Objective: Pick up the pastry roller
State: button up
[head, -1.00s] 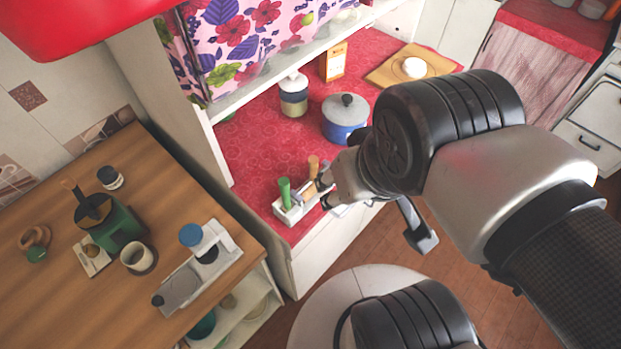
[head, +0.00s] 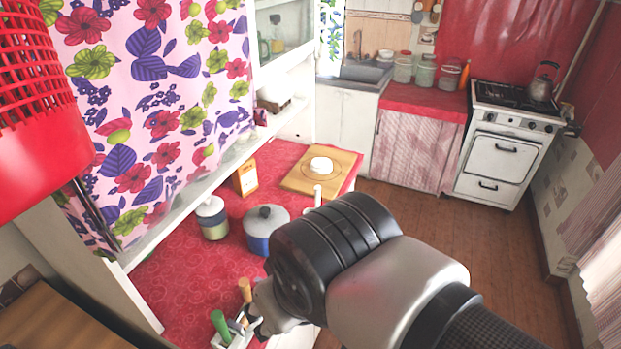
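A white holder (head: 234,342) stands on the red counter at the bottom of the head view, cut by the frame edge. A green handle (head: 220,325) and a light wooden handle (head: 245,290) stick up from it. I cannot tell which tool, if any, is the pastry roller; the lower parts are hidden. My gripper (head: 257,326) is at the holder's right side, close by the wooden handle. Its fingers are small and partly hidden by my wrist, so whether they are open or shut on something does not show.
Behind my wrist stand a blue pot (head: 262,232) with a grey lid and a lidded jar (head: 213,219). An orange-and-white box (head: 245,177) and a wooden board (head: 338,182) with a white item lie farther back. Shelving with a floral curtain (head: 160,90) borders the left.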

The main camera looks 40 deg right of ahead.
aim_at(243, 282)
jog(key=l+u, duration=0.35)
jog(key=l, duration=0.25)
jog(key=l+u, duration=0.35)
jog(key=l, duration=0.25)
jog(key=l+u, duration=0.35)
jog(key=l, duration=0.2)
